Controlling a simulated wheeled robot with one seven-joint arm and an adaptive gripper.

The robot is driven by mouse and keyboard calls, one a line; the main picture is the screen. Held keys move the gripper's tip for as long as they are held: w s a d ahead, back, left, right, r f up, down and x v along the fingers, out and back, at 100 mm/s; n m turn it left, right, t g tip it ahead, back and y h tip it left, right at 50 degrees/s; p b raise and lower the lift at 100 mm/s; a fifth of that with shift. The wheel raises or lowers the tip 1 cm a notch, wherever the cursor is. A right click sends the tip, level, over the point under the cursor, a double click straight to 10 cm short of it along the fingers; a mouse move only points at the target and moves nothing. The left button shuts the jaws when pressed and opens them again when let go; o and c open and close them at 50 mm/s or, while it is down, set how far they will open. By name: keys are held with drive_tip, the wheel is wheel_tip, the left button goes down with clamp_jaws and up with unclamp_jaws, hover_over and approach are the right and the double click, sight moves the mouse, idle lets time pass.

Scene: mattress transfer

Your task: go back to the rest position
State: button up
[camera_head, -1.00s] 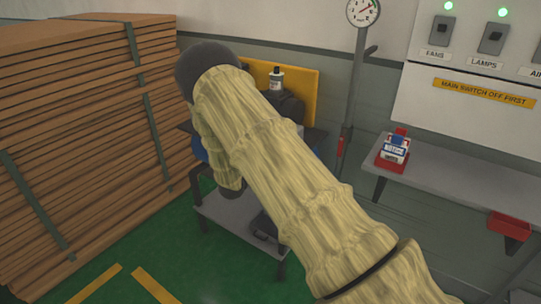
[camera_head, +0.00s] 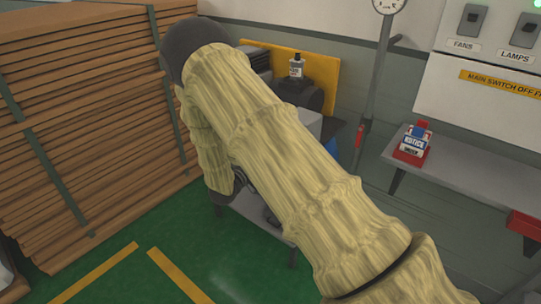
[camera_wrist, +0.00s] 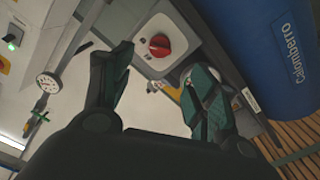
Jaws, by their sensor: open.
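My gripper (camera_wrist: 158,62) shows in the wrist view with its two dark green fingers spread apart. It is open, and nothing shows between the fingers but the background. Beyond them is a grey panel with a red round knob (camera_wrist: 160,46). In the head view my arm in its cream sleeve crosses the middle, bent at a dark elbow at upper left. My fingers are hidden or cannot be made out there.
A tall strapped stack of brown boards (camera_head: 80,120) stands at left. A machine (camera_head: 300,95) with a yellow back panel (camera_head: 325,65) is behind my arm. A grey shelf (camera_head: 460,178) holds a red-trayed box (camera_head: 412,145). A blue roll (camera_wrist: 275,55) shows in the wrist view. Green floor (camera_head: 130,272) is clear at front left.

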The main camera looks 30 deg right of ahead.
idle(0.3)
drive_tip(key=s+a+f+n+y, duration=0.3)
drive_tip(key=s+a+f+y, duration=0.15)
drive_tip(key=s+f, duration=0.65)
drive_tip(key=s+a+f+n+y, duration=0.3)
drive_tip(key=s+f+y, duration=0.45)
drive_tip(key=f, duration=0.65)
drive_tip(key=s+a+f+g+y, duration=0.1)
drive_tip(key=s+a+g, duration=0.1)
drive_tip(key=s, duration=0.7)
drive_tip(key=s+a+f+g+y, duration=0.2)
drive_tip(key=s+a, duration=0.2)
drive_tip(key=s, duration=0.6)
drive_tip(key=s+a+f+n+g+y, duration=0.1)
drive_tip(key=s+a, duration=0.3)
drive_tip(key=s, duration=0.6)
drive_tip(key=shift+s+f+g+y, duration=0.3)
drive_tip(key=shift+f+g, duration=0.1)
drive_tip(key=shift+g, duration=0.5)
